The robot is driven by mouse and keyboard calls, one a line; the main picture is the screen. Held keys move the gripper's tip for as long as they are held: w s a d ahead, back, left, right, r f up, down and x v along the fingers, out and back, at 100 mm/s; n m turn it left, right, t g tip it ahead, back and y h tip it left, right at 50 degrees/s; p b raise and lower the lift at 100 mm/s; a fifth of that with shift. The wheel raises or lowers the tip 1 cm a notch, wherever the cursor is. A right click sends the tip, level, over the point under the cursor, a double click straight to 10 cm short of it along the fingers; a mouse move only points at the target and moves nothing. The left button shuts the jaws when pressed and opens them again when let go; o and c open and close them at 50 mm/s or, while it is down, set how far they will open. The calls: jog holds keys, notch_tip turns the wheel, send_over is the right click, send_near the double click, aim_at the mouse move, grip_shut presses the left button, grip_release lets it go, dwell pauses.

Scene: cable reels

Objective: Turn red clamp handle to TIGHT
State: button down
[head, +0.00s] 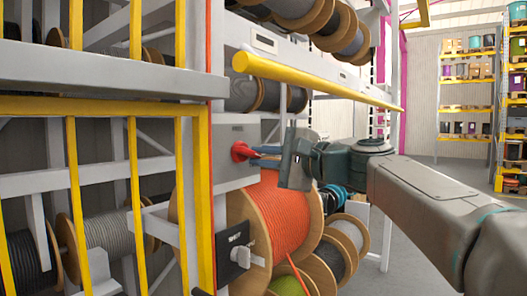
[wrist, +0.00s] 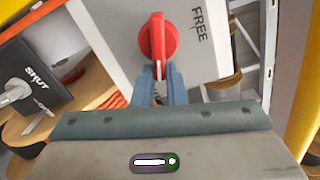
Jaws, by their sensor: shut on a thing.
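The red clamp handle (wrist: 158,36) is a knob on a light grey plate (wrist: 110,30). In the wrist view its narrow grip points down the picture, between the blue fingertips of my gripper (wrist: 158,72). My gripper is shut on this grip. The word FREE (wrist: 199,24) is on the plate to the right of the handle; no TIGHT label shows. In the head view the red handle (head: 241,151) sticks out from the plate, and my gripper (head: 258,153) reaches it from the right. The fingers hide part of the grip.
A dark plate marked SHUT (wrist: 35,82) with a pale handle is at left in the wrist view. An orange cable reel (head: 280,215) sits below the clamp. A yellow rail (head: 310,80) runs above my gripper. Yellow bars (head: 205,200) stand left.

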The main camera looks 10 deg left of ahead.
jog(key=shift+s+a+f+m+p, duration=0.1)
jog(key=shift+f+m+p, duration=0.05)
jog(key=shift+m, duration=0.5)
jog(key=shift+s+a+f+m+p, duration=0.1)
jog(key=shift+f+m+p, duration=0.05)
jog(key=shift+m, duration=0.5)
jog(key=c, duration=1.5)
grip_release()
jog(key=shift+s, duration=0.1)
jog(key=shift+d, duration=0.1)
jog(key=b+v, duration=0.2)
jog(key=v, duration=1.1)
jog(key=shift+s+d, duration=0.1)
jog(key=shift+d, duration=0.25)
